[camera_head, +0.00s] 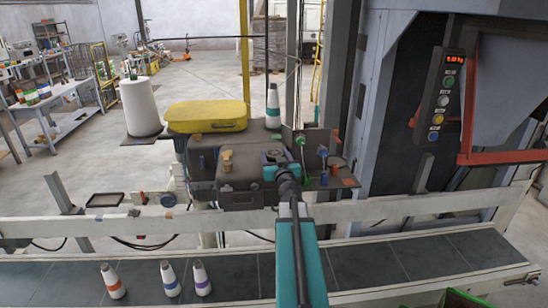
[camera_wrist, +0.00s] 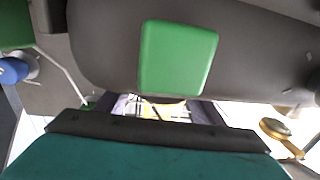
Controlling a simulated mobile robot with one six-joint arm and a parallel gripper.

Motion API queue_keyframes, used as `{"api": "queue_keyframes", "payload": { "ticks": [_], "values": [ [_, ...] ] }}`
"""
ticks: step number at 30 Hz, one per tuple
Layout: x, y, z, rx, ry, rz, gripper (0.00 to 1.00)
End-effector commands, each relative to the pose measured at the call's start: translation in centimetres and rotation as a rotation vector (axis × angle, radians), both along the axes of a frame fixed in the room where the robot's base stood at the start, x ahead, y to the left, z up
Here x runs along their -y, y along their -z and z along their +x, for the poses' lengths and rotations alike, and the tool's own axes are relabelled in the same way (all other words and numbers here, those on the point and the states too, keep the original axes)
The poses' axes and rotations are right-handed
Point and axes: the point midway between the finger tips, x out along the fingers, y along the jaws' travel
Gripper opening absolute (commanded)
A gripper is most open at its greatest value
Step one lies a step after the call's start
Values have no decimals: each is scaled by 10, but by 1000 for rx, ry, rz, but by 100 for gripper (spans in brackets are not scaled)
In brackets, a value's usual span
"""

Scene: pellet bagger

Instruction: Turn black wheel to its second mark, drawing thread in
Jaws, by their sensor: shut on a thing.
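My gripper (camera_head: 273,167) is at the front right of the dark sewing head (camera_head: 238,183), at the end of my teal arm. It is shut on a dark round part, which I take for the black wheel (camera_head: 274,156); the gripper hides most of it and no mark can be read. In the wrist view a dark grey body with a green patch (camera_wrist: 178,57) fills the top, and the grip itself is hidden. A large white thread cone (camera_head: 140,106) stands left of the head, and a smaller teal-banded cone (camera_head: 273,105) stands behind it. I cannot make out the thread.
A yellow cover (camera_head: 207,116) lies on top of the machine. Small coloured knobs, including a blue one (camera_head: 322,151), sit close to the right of my gripper. A pale rail (camera_head: 150,228) and a dark conveyor (camera_head: 235,278) with several small banded cones lie in front.

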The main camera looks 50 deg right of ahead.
Motion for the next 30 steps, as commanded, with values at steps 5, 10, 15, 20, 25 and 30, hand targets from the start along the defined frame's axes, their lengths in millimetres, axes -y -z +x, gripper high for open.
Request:
{"api": "queue_keyframes", "payload": {
  "ticks": [5,10,15,20,25,30],
  "values": [
    [0,-1,1,4,40,-3,39],
    [0,-1,2,4,76,-5,39],
    [1,-1,1,5,112,-4,39],
    [1,0,2,4,144,-5,39],
    [1,0,2,3,177,-5,39],
    [1,1,2,3,210,-5,39]
  ]
}}
